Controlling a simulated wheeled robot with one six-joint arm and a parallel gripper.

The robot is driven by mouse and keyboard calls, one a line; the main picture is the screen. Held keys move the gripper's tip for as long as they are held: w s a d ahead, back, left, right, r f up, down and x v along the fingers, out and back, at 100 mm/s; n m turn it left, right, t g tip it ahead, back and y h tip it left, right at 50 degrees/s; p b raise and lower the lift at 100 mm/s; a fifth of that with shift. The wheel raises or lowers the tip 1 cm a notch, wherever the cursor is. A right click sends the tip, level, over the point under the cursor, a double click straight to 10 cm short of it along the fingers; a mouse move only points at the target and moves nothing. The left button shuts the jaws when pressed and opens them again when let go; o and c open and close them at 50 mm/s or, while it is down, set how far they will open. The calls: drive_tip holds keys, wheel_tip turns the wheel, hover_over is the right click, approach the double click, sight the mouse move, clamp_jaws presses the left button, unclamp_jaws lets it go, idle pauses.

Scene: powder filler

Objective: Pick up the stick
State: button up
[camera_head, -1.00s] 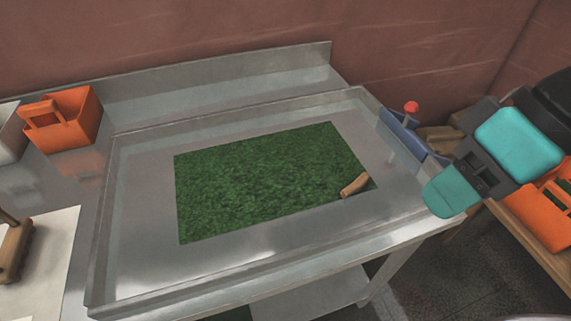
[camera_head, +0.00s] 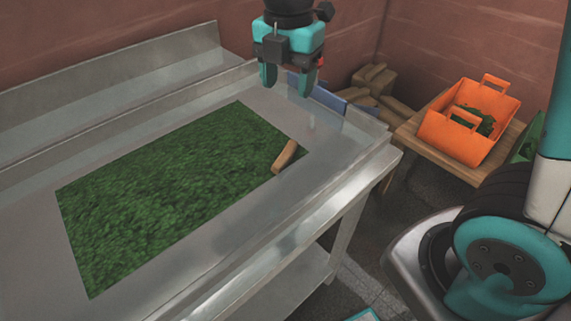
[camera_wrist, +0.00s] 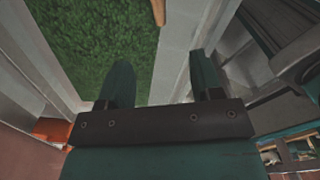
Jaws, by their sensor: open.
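The stick (camera_head: 285,156) is a short tan wooden piece. It lies at the right end of the green mat (camera_head: 165,195) on the metal table, across the mat's edge. In the wrist view the stick (camera_wrist: 159,12) shows only in part, cut off at the top edge. My gripper (camera_head: 287,92) is open and empty, with teal fingers pointing down. It hangs above the far right part of the table, higher than the stick and apart from it. In the wrist view the two fingers (camera_wrist: 163,80) are spread, with mat and bare metal seen between them.
The metal table (camera_head: 320,200) has a raised rim. A blue object (camera_head: 325,98) stands by its far right side. An orange crate (camera_head: 455,140) stands on a wooden table (camera_head: 410,140) to the right. Brown blocks (camera_head: 375,85) lie behind. The mat is otherwise clear.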

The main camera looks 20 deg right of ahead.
hover_over(285, 152)
drive_tip(key=shift+n, duration=0.3)
drive_tip(key=f, duration=1.2)
drive_tip(key=shift+s+d+f, duration=0.15)
drive_tip(key=shift+d+f, duration=0.05)
drive_tip(key=shift+a+f+p, duration=0.2)
drive_tip(key=shift+f+p, duration=0.35)
drive_tip(key=shift+f, duration=2.1)
drive_tip(key=shift+w, duration=0.2)
drive_tip(key=c, duration=1)
drive_tip(key=shift+r, duration=0.1)
wheel_tip(285, 152, up, 20)
drive_tip(key=shift+f, duration=0.1)
